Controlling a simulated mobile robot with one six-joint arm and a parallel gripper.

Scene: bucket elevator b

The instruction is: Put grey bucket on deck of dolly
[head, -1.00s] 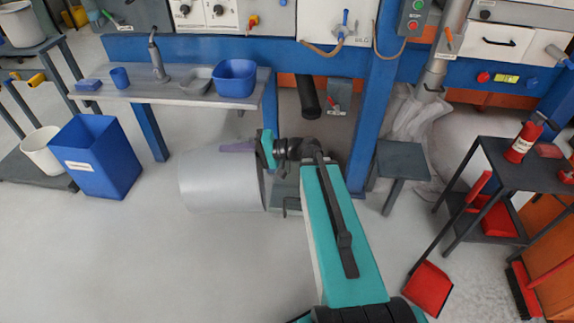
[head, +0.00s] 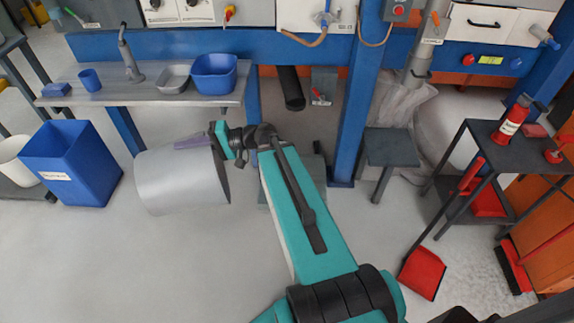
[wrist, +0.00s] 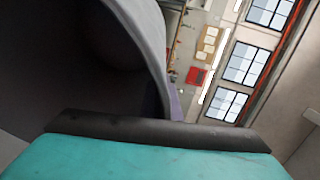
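The grey bucket (head: 182,182) lies on its side, its open end facing right toward my arm. My gripper (head: 195,143) is at the upper edge of its open end, with a purple finger lying along the outside of the wall. The gripper appears shut on the bucket's wall. The wrist view shows the dark bucket interior (wrist: 75,60), its curved rim, and a sliver of the purple finger. I cannot tell whether the bucket touches the floor. A low grey object (head: 316,168), possibly the dolly, is largely hidden behind my arm.
A blue bin (head: 70,165) stands left of the bucket. A bench (head: 150,93) with a blue tub is behind it. A blue post (head: 352,120), a grey stool (head: 390,148) and a dark table (head: 515,150) stand to the right. The front left floor is clear.

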